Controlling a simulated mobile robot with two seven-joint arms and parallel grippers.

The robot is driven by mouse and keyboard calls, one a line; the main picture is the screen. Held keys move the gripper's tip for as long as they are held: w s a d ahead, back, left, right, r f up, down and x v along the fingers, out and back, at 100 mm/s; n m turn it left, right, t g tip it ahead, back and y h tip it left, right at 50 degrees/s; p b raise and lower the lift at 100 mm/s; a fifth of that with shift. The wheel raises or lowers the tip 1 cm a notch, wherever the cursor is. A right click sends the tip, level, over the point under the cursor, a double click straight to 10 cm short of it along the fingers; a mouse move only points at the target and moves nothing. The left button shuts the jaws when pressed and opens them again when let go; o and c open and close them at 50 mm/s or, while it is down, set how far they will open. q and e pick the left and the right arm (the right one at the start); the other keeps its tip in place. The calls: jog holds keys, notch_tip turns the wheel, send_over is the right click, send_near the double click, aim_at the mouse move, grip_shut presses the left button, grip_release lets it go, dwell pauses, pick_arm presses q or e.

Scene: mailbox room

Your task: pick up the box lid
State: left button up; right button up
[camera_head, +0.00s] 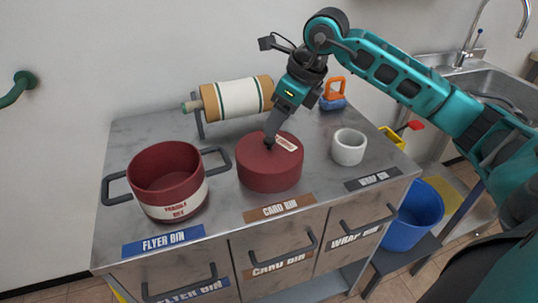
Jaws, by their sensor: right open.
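The box lid (270,167) is a deep, round, dark red piece with a small black knob and a pale label on top. It rests on the grey marbled counter behind the card bin label. My right gripper (270,140) points down at the knob from above, its fingertips at or very close to it. It is open, and I cannot tell whether the fingers touch the knob. An open dark red round box (168,185) with black side handles and a white label stands to the left of the lid. My left gripper is not in view.
A paper roll (238,99) lies on a stand at the back. A white cup (348,147) stands right of the lid, and an orange-and-blue object (333,95) behind it. Labelled drawers line the counter front (275,262). A blue bucket (412,215) and a sink (490,80) are at right.

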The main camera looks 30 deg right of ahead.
aim_at(269, 154)
jog(key=shift+x, duration=2.8)
jog(key=shift+s+d+f, duration=0.1)
jog(key=shift+s+d, duration=0.05)
jog(key=shift+c, duration=0.2)
grip_shut()
